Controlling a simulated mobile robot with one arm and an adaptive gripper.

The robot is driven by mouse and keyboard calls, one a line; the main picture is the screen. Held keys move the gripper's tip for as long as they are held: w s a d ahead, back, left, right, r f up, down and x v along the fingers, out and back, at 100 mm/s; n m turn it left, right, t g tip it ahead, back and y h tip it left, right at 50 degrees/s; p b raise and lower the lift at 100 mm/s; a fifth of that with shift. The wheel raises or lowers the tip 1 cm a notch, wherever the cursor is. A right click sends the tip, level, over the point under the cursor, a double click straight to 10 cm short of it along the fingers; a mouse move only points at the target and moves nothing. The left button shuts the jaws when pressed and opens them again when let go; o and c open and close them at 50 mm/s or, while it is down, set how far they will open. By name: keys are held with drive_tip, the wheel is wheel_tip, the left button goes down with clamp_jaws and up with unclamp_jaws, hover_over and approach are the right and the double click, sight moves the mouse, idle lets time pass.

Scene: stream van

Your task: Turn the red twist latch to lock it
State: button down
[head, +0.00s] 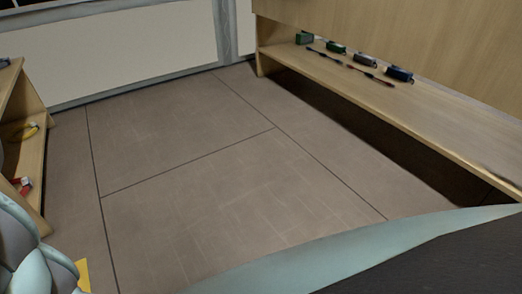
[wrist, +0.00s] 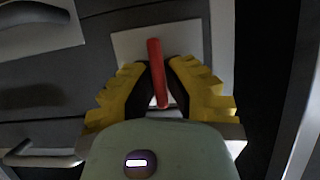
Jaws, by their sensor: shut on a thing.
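The red twist latch (wrist: 154,62) shows in the wrist view as a long red handle in front of a pale square plate (wrist: 190,38). It stands nearly upright in the picture, leaning slightly. My gripper (wrist: 159,84) has its yellow-and-black fingers on both sides of the handle's lower part, shut on it. The latch does not show in the head view.
In the head view, a low wooden shelf (head: 440,118) on the right holds several small boxes and dark tools. A wooden shelf unit (head: 30,165) stands at the left. The brown floor (head: 200,190) between them is clear. A grey handle (wrist: 40,158) is at the wrist view's lower left.

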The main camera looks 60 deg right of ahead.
drive_tip(key=shift+w+d+f, duration=0.1)
drive_tip(key=shift+d+f, duration=0.05)
drive_tip(key=shift+f, duration=0.1)
drive_tip(key=shift+w+f+m+g+b, duration=0.1)
drive_tip(key=shift+m+g+b, duration=0.5)
drive_tip(key=shift+b, duration=0.4)
drive_tip(key=shift+w+m+g+y+b, duration=0.2)
drive_tip(key=shift+m+g+y, duration=0.6)
drive_tip(key=shift+m, duration=1.25)
drive_tip(key=shift+s+m+g+y+b, duration=0.2)
drive_tip(key=shift+m+g+y, duration=0.6)
drive_tip(key=shift+m, duration=1.2)
drive_tip(key=shift+w+m+g+y+b, duration=0.25)
drive_tip(key=shift+m+g+y, duration=0.25)
drive_tip(key=shift+m+y, duration=1.1)
drive_tip(key=shift+m+h, duration=0.5)
drive_tip(key=shift+m, duration=0.05)
drive_tip(key=shift+s, duration=0.1)
drive_tip(key=c, duration=1)
unclamp_jaws()
drive_tip(key=shift+s, duration=0.1)
drive_tip(key=shift+c, duration=0.2)
